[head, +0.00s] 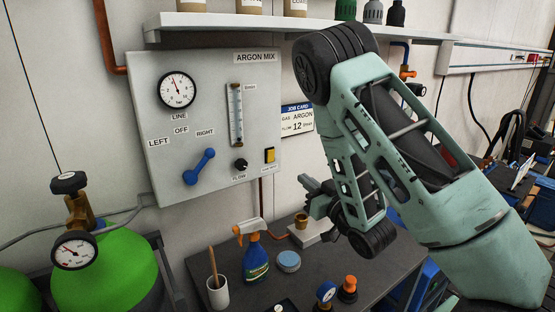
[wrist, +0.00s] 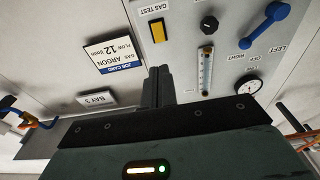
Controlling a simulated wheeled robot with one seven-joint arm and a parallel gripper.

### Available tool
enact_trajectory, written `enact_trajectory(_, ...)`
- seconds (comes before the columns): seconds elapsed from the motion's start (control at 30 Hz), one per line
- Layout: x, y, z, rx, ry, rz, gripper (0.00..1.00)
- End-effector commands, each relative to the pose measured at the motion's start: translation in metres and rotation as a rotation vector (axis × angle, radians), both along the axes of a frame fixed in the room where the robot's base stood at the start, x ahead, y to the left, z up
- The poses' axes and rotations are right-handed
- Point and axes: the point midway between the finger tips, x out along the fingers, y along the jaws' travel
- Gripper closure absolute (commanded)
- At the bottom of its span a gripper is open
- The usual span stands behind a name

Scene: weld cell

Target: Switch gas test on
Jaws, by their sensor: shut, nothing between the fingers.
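The gas test switch (head: 270,155) is a yellow rocker at the lower right of the grey ARGON MIX panel (head: 140,100). Its label is too small to read in the head view. In the wrist view the yellow switch (wrist: 157,31) is upside down with a readable GAS TEST label, beyond my fingertips. My gripper (head: 306,183) is to the right of and below the panel's right edge, apart from the switch. Its fingers (wrist: 158,78) are together and empty in the wrist view. Whether the rocker is on or off cannot be told.
The panel also bears a blue lever (head: 199,167) pointing towards RIGHT, a black flow knob (head: 240,165), a flow tube (head: 236,115) and a gauge (head: 177,89). Below, a dark bench (head: 300,262) holds a spray bottle (head: 254,258) and a tin (head: 289,262). A shelf (head: 230,21) is above.

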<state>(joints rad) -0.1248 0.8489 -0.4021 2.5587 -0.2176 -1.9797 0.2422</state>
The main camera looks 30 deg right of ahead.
Motion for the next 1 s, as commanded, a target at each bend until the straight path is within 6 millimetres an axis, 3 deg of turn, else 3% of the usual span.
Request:
enact_trajectory(0.57, 0.023, 0.003, -0.001, 0.004, -0.005, -0.001, 1.0)
enact_trajectory(0.6, 0.032, 0.004, 0.007, 0.001, -0.001, 0.002, 1.0)
enact_trajectory(1.0, 0.105, 0.011, 0.018, 0.002, 0.001, 0.002, 1.0)
